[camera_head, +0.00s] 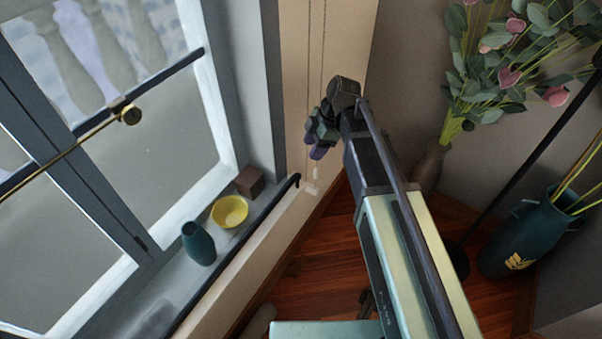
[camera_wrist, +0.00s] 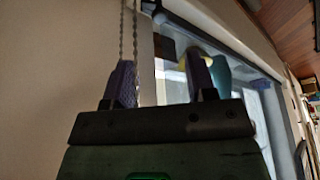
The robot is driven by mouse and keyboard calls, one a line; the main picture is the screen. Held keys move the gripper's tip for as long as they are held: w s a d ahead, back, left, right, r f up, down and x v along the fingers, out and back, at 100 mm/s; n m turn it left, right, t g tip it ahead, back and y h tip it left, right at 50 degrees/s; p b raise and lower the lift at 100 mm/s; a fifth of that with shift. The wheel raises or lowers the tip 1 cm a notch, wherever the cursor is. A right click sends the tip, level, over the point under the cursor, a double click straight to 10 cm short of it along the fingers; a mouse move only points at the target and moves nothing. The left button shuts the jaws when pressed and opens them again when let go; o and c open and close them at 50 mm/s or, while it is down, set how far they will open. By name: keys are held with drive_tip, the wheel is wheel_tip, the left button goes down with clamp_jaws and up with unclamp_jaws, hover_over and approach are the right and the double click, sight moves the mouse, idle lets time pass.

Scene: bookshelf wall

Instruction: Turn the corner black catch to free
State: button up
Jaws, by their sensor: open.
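My gripper (camera_head: 316,138) is at the wall strip beside the window. In the wrist view its two fingers (camera_wrist: 160,82) stand apart with no solid object held between them. A small black hooked end (camera_head: 296,180) on the dark rail along the sill's edge may be the corner black catch. It lies below and left of my gripper in the head view. Its setting cannot be told.
On the sill stand a brown block (camera_head: 249,182), a yellow bowl (camera_head: 229,212) and a teal vase (camera_head: 198,243). A brass-knobbed rod (camera_head: 130,115) crosses the window. At right are a flower vase (camera_head: 431,168), a black pole (camera_head: 515,158) and a dark teal pot (camera_head: 520,240).

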sight(298, 175)
drive_tip(key=b+x, duration=0.9)
drive_tip(key=x, duration=0.1)
drive_tip(key=shift+f+b, duration=0.4)
drive_tip(key=shift+f, duration=0.05)
drive_tip(key=shift+a+r, duration=0.1)
drive_tip(key=shift+a, duration=0.05)
